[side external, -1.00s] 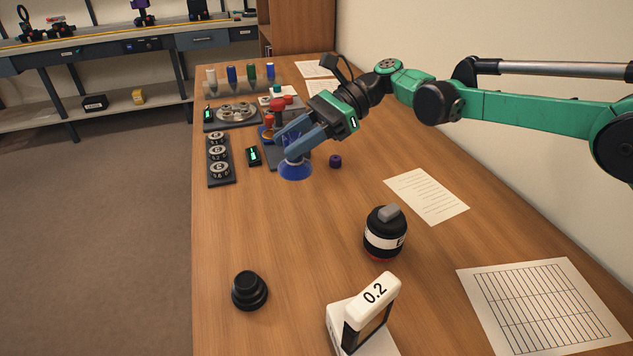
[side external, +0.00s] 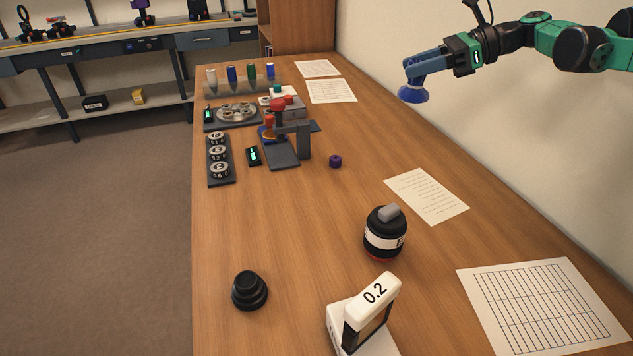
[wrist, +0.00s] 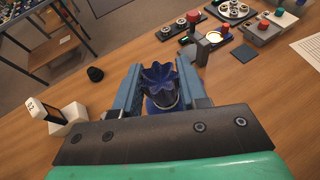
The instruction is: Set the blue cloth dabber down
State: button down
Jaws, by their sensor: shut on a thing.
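The blue cloth dabber (side external: 413,94) is held in the air with its blue disc-shaped end facing down in the side view. My gripper (side external: 411,74) is shut on it, high above the right side of the wooden table (side external: 300,250). In the wrist view the dabber (wrist: 158,80) shows a dark blue, petal-like top between the two blue-grey fingers of my gripper (wrist: 162,92). The dabber touches nothing else that I can see.
A row of coloured dabber-like pegs stands in a rack (side external: 242,88) at the back. A press-like fixture (side external: 285,140), a small purple ring (side external: 335,161), a black and white jar (side external: 385,235), a black stepped part (side external: 249,290) and a 0.2 display (side external: 365,312) stand on the table.

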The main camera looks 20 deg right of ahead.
jog(key=shift+t, duration=0.3)
jog(key=f, duration=1.3)
jog(key=d+f, duration=0.1)
jog(key=f, duration=0.6)
jog(key=shift+f, duration=0.2)
jog(key=shift+c, duration=2.4)
grip_release()
